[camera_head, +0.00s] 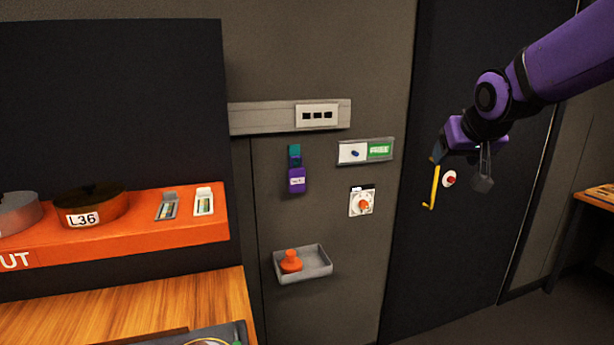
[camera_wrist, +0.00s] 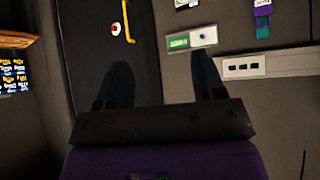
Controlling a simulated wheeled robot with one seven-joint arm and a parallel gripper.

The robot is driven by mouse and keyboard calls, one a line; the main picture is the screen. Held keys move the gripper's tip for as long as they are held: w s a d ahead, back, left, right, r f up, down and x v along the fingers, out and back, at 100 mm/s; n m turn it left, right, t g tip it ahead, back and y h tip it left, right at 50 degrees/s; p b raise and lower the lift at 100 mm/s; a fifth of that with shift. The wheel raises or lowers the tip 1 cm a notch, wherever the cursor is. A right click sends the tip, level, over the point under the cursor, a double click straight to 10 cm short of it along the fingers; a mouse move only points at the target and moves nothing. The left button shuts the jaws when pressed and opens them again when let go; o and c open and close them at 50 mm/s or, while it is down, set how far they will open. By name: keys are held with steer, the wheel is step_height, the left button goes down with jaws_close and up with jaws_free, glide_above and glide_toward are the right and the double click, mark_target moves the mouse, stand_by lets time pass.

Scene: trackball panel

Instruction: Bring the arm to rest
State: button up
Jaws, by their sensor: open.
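My purple arm (camera_head: 570,60) reaches in from the upper right in the head view. My gripper (camera_head: 462,172) is open and empty in front of the dark door (camera_head: 470,270). It hangs beside the yellow door handle (camera_head: 434,187), which its finger partly overlaps in this view. In the wrist view my gripper (camera_wrist: 163,88) shows its two dark fingers spread apart with nothing between them. The handle also shows there (camera_wrist: 128,20), beyond the fingers; I see no contact.
An orange shelf (camera_head: 130,228) stands left. A wooden table (camera_head: 598,196) is far right.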

steer(key=s+f+g, duration=0.1)
steer(key=s, duration=1.3)
steer(key=s+d+f+g, duration=0.1)
steer(key=s+g, duration=0.1)
steer(key=s, duration=1.1)
steer(key=shift+s+f+g, duration=0.3)
steer(key=shift+s+f, duration=0.05)
